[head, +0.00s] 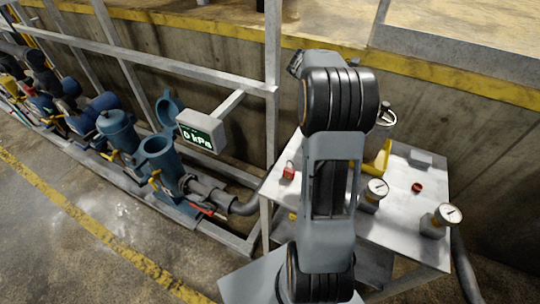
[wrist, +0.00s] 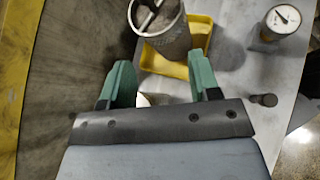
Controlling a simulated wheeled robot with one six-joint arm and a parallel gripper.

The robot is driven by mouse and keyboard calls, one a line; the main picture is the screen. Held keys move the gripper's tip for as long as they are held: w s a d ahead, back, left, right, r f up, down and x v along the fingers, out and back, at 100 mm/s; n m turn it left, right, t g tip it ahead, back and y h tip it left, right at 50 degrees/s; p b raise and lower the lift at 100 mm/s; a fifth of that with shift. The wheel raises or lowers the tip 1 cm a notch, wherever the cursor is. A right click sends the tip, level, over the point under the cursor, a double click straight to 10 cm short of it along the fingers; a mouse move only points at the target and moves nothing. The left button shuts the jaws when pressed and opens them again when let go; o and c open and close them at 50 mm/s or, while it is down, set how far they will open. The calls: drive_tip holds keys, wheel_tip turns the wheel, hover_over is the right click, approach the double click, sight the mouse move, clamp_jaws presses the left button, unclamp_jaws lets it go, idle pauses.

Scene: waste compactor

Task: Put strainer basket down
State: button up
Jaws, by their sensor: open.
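The strainer basket (wrist: 172,42) is a grey cylinder with a bar handle across its open top. In the wrist view it appears upright at the yellow tray (wrist: 203,40), which shows around its lower part. In the head view my arm hides most of the basket; a round metal piece that may be its handle (head: 387,117) shows beside the arm, above the yellow tray (head: 384,157). My gripper (wrist: 161,68) has two green fingers spread wide and empty, with the basket beyond their tips. The gripper fingers are hidden in the head view.
The metal table (head: 405,230) also holds a red padlock (head: 289,171), two gauges (head: 375,192) (head: 444,217), a red knob (head: 417,187) and a grey block (head: 421,158). A concrete wall stands behind. Left are blue strainer housings (head: 160,160), railings and a "0 kPa" display (head: 200,132).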

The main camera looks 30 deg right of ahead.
drive_tip(key=s+a+m+t+y, duration=0.3)
drive_tip(key=a, duration=0.8)
drive_tip(key=s+a+f+m+t+y, duration=0.1)
drive_tip(key=s+a+m+t+y, duration=0.2)
drive_tip(key=a, duration=0.9)
drive_tip(key=s+a+f+m+t+y, duration=0.1)
drive_tip(key=s+a+m+t+y, duration=0.2)
drive_tip(key=a, duration=0.9)
drive_tip(key=shift+s+a+f+m+t+y, duration=0.2)
drive_tip(key=shift+s+f+m+t+y, duration=0.1)
drive_tip(key=shift+s+m+y, duration=0.45)
drive_tip(key=shift+s, duration=0.1)
